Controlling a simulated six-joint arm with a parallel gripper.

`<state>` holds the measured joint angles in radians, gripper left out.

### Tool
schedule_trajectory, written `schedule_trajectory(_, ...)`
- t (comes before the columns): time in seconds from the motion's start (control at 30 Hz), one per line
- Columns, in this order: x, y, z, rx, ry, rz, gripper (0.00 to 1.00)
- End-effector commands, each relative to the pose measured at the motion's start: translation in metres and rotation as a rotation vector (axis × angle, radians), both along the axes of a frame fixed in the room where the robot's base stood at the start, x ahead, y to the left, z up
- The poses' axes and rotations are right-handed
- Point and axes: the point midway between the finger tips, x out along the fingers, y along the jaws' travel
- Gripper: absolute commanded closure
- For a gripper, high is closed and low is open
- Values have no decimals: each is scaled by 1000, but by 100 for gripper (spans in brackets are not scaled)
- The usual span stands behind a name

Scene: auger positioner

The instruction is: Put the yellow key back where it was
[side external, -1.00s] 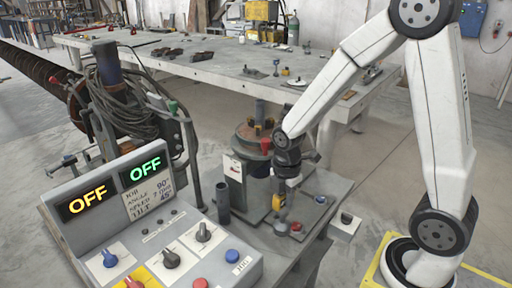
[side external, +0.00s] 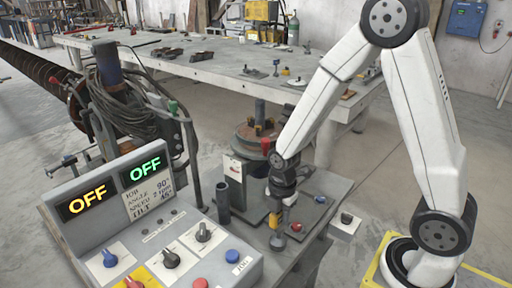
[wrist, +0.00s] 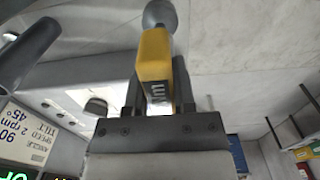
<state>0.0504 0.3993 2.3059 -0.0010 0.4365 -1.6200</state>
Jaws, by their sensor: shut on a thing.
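The yellow key (side external: 275,219) is in my gripper (side external: 277,207), which points down over the front of the grey work plate, left of a red button. A round grey end (side external: 278,241) shows below the yellow part; I cannot tell whether it touches the plate. In the wrist view the yellow key (wrist: 155,60) stands between the two dark fingers of my gripper (wrist: 158,85), with dark lettering on its side. Its round grey end (wrist: 160,14) is at the top edge of that view. The key's original place is not identifiable here.
A dark upright tube (side external: 223,202) stands left of my gripper. The red button (side external: 297,228) and a blue button (side external: 320,199) lie to the right. The control console (side external: 150,240), showing OFF twice, is at front left. A round turntable (side external: 252,137) stands behind.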

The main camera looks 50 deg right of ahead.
Motion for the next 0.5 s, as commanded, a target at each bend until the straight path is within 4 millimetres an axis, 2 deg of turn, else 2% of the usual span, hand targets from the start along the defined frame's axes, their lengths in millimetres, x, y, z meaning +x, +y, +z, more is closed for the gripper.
schedule_trajectory(0.27, 1, 0, -3, 0, -1, 0, 100)
schedule_trajectory(0.5, 0, 0, -19, 0, 1, 0, 100)
